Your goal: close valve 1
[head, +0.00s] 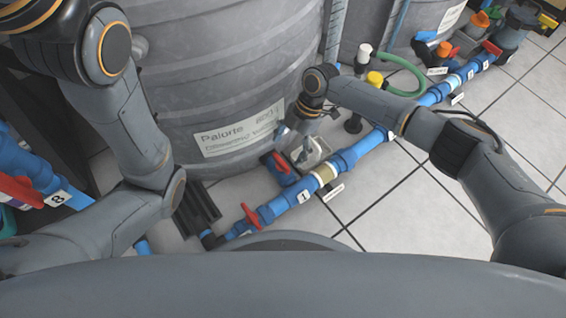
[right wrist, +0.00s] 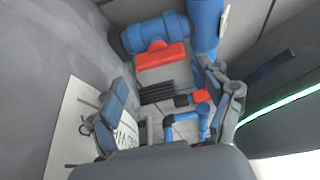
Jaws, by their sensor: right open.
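A label reading 1 (head: 304,196) sits on the blue pipe in front of the large grey tank. A red handle (head: 250,213) stands on the pipe left of the label. Another red-handled blue valve (head: 281,164) sits by the tank's foot; which handle belongs to label 1 is unclear. My right gripper (head: 292,145) is open, pointing down above this valve, apart from it. In the right wrist view, a wide red handle on a blue valve (right wrist: 163,57) and a smaller red handle (right wrist: 201,96) show between and beyond the open fingers (right wrist: 167,82). My left gripper is out of view.
The grey tank (head: 220,80) stands close to my right gripper. Other valves with orange and red handles (head: 444,50) line the pipe at the far right. A green hose (head: 405,68) curves behind my right forearm. Tiled floor (head: 390,215) is clear in front.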

